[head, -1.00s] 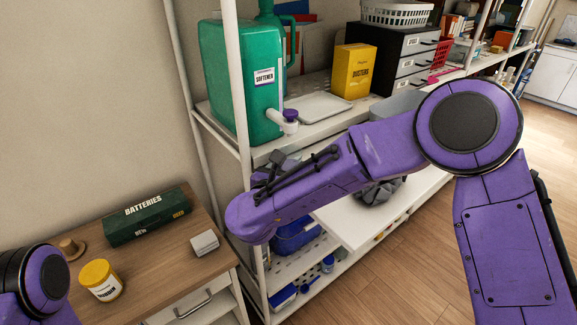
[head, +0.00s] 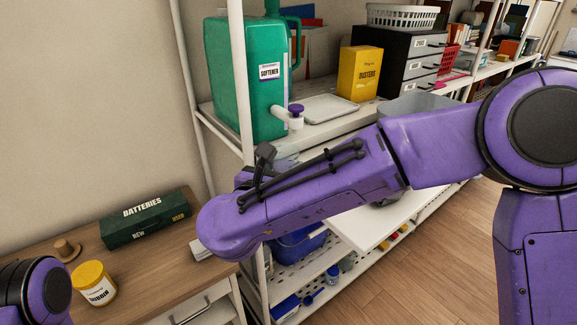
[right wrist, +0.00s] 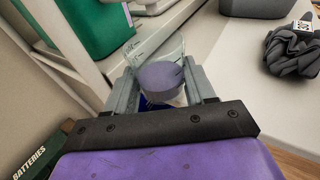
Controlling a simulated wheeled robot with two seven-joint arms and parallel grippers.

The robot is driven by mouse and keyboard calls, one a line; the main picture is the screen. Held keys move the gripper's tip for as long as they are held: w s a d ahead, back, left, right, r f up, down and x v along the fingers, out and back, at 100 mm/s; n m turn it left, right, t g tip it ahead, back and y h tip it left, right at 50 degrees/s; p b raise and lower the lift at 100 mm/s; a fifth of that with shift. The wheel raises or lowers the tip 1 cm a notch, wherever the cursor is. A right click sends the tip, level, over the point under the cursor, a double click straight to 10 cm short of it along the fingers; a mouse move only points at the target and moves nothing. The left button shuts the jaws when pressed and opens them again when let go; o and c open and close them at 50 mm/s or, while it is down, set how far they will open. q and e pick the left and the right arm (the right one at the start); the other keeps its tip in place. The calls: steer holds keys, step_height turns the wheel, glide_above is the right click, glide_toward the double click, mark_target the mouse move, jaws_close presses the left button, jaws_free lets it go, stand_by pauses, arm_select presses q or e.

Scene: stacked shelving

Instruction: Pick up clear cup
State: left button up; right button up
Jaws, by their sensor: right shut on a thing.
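The clear cup (right wrist: 165,52) shows in the right wrist view, see-through with a greyish-purple round patch in it. My right gripper (right wrist: 162,88) has one finger on each side of the cup and is shut on it. In the head view my purple right forearm and wrist hide most of this gripper and the cup. My left gripper is out of view; only a purple and black part of my left arm shows at the lower left.
A green softener jug (head: 245,85) with a spout stands on the shelf close by. A white tray (head: 330,108), yellow dusters box (head: 359,74) and grey bin (head: 420,105) are beyond. A wooden cabinet (head: 150,262) holds a batteries box (head: 145,219) and yellow-lidded jar (head: 93,284).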

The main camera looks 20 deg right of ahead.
steer(key=f+b+v, duration=0.1)
steer(key=b+v, duration=0.3)
steer(key=v, duration=0.7)
steer(key=shift+s+a+f, duration=0.3)
steer(key=shift+s, duration=0.05)
stand_by(1.2)
